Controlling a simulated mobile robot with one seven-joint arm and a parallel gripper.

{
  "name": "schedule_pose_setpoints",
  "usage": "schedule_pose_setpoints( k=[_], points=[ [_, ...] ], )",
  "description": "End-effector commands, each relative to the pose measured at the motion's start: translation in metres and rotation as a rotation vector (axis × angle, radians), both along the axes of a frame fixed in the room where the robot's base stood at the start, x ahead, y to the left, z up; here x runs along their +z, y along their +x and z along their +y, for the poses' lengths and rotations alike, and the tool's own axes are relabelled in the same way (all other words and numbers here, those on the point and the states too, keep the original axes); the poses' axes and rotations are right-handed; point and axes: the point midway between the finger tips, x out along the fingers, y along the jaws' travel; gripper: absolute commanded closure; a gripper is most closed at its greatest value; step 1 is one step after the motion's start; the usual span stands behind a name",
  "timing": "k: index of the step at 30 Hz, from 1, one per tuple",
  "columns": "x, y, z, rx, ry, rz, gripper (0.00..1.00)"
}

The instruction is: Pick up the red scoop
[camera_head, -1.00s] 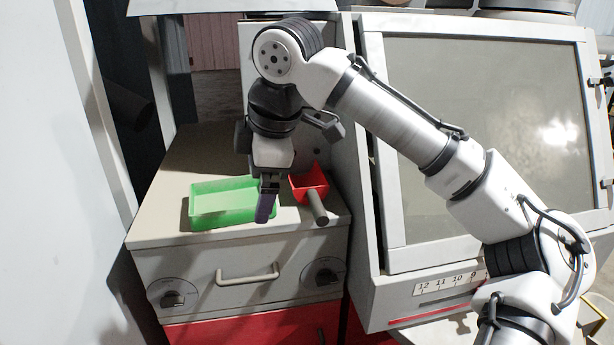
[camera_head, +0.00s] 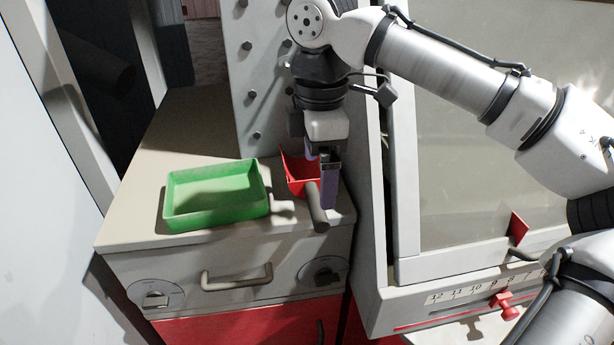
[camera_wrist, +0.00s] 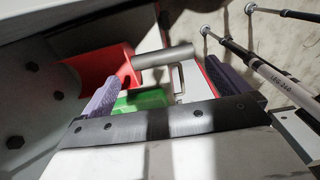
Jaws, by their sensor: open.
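The red scoop (camera_head: 298,176) lies on the cabinet top, right of the green tray (camera_head: 215,193). Its grey handle (camera_head: 317,208) points towards the front edge and its end reaches over that edge. My gripper (camera_head: 322,180) is at the scoop, with its purple-padded fingers pointing down and partly in front of it. In the wrist view the red scoop (camera_wrist: 105,66) and its handle (camera_wrist: 163,57) lie beyond my open fingers (camera_wrist: 160,92); the handle is roughly between them in the picture. I cannot tell whether a finger touches the scoop.
The cabinet (camera_head: 180,262) has a front handle (camera_head: 237,279) and two knobs. A large machine with a framed window (camera_head: 480,170) stands close on the right. Bare cabinet top (camera_head: 185,130) lies behind the tray.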

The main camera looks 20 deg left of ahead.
Motion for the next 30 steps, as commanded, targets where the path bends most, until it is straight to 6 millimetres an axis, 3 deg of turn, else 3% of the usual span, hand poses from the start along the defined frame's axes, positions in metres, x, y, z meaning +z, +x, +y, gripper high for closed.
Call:
schedule_pose_setpoints(
  k=[9, 18, 26, 30],
  points=[
    [-0.025, -0.001, 0.000, 0.000, -0.002, -0.001, 0.00],
    [-0.065, -0.004, 0.001, 0.001, -0.001, -0.001, 0.00],
    [-0.070, -0.004, 0.002, 0.000, 0.002, -0.001, 0.00],
    [-0.070, -0.004, 0.002, 0.000, 0.002, -0.001, 0.14]
  ],
)
